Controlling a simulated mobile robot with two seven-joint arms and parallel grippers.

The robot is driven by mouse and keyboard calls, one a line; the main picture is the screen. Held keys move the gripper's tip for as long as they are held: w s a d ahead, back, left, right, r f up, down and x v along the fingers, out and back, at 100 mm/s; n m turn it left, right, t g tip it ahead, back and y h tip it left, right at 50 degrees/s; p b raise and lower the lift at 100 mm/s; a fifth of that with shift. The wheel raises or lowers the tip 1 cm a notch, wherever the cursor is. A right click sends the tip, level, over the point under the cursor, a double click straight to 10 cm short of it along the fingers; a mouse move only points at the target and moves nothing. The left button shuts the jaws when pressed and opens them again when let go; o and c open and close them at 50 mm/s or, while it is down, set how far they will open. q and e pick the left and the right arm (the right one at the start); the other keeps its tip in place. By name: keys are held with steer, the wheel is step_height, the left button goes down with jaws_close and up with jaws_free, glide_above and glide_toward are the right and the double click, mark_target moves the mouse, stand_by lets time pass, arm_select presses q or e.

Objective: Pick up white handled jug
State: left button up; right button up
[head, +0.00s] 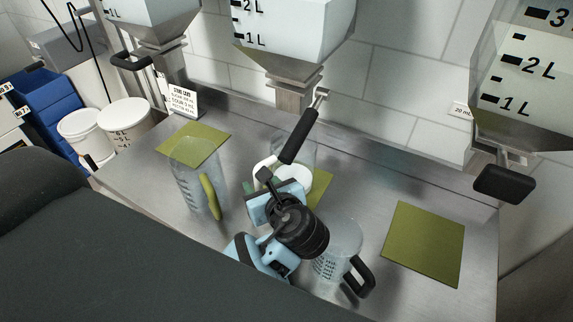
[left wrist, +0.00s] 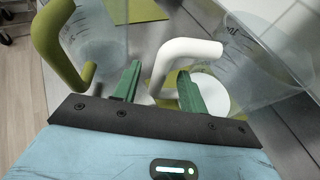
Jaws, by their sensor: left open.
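The white handled jug (head: 299,150) is clear and stands on the steel counter under the middle hopper, partly hidden by my left gripper and a lever. Its white handle (head: 262,165) faces left; the handle also shows in the left wrist view (left wrist: 192,47). My left gripper (head: 262,184) is open and empty, close to the handle. In the left wrist view its green fingers (left wrist: 158,86) point at the handle, whose lower end appears between them. I cannot tell if they touch. A white disc (left wrist: 205,93) shows at the jug's bottom. My right gripper is not in view.
A clear jug with a green handle (head: 209,197) stands close on the left. A jug with a black handle (head: 358,276) stands at the front right, close to my left arm. A black-gripped lever (head: 298,136) hangs above the white handled jug. A green mat (head: 425,243) lies bare at right.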

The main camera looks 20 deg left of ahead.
arm_select(q)
steer(key=shift+d, duration=0.1)
steer(key=shift+s, duration=0.1)
steer(key=shift+c, duration=0.6)
jaws_close()
steer(key=shift+r, duration=0.2)
